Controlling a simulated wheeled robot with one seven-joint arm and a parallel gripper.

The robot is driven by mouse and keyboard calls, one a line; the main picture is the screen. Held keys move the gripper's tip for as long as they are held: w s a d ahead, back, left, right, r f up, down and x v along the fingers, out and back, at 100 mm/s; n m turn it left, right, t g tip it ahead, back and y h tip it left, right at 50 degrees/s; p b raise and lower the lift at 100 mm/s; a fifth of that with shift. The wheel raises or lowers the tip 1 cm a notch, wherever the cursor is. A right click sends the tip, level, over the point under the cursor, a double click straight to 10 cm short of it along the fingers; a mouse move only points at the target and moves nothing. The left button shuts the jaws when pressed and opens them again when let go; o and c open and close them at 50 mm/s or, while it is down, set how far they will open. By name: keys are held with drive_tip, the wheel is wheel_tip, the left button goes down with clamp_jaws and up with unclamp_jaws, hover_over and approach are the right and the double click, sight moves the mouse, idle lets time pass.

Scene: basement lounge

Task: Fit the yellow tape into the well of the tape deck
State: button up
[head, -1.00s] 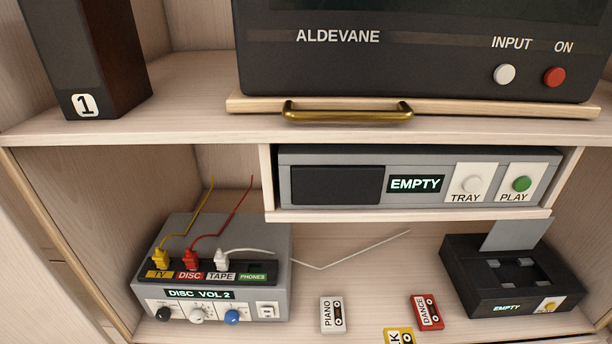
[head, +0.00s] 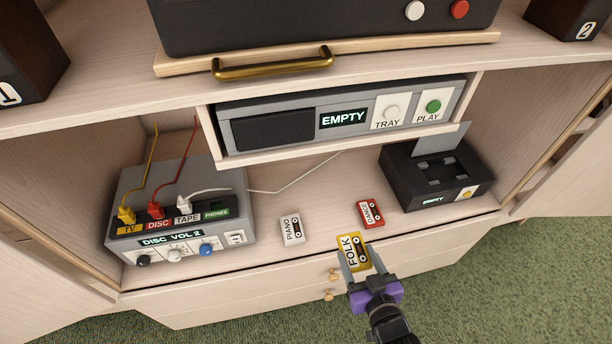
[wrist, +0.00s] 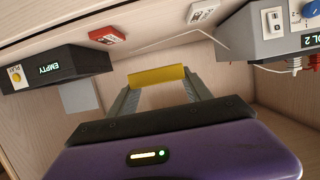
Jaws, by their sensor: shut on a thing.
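The yellow tape (head: 352,252), labelled FOLK, is between the fingers of my gripper (head: 354,258) at the shelf's front edge. In the wrist view, the fingers (wrist: 158,84) are shut on the two ends of the yellow tape (wrist: 157,76). I cannot tell whether the tape touches the shelf. The black tape deck (head: 402,186) stands to the right and farther back, its display reading EMPTY. Its grey lid (head: 442,138) is up and its well (head: 441,172) is open and empty. The deck also shows in the wrist view (wrist: 85,62), at left.
A white PIANO tape (head: 292,230) and a red DANCE tape (head: 370,212) lie on the shelf. The red one is between my gripper and the deck. A grey switch box (head: 240,205) with cables stands left. A disc player (head: 225,135) hangs above.

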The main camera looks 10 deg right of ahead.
drive_tip(key=shift+w+a+f+b, duration=0.15)
drive_tip(key=shift+w+f+b, duration=0.05)
drive_tip(key=shift+w+b, duration=0.2)
drive_tip(key=w+a+r+b, duration=0.2)
drive_tip(key=w+r+b, duration=0.3)
drive_tip(key=w+b, duration=0.55)
wheel_tip(320, 180, up, 3)
drive_tip(key=h+b, duration=0.1)
drive_tip(key=b, duration=0.1)
hover_over(333, 229)
drive_tip(key=a, duration=0.2)
drive_tip(key=shift+d+m+h, duration=0.9)
drive_tip(key=shift+d+m, duration=0.1)
drive_tip(key=shift+m, duration=0.1)
drive_tip(key=shift+f, duration=0.15)
wheel_tip(333, 229, down, 20)
drive_tip(key=b, duration=0.6)
drive_tip(key=shift+r, duration=0.25)
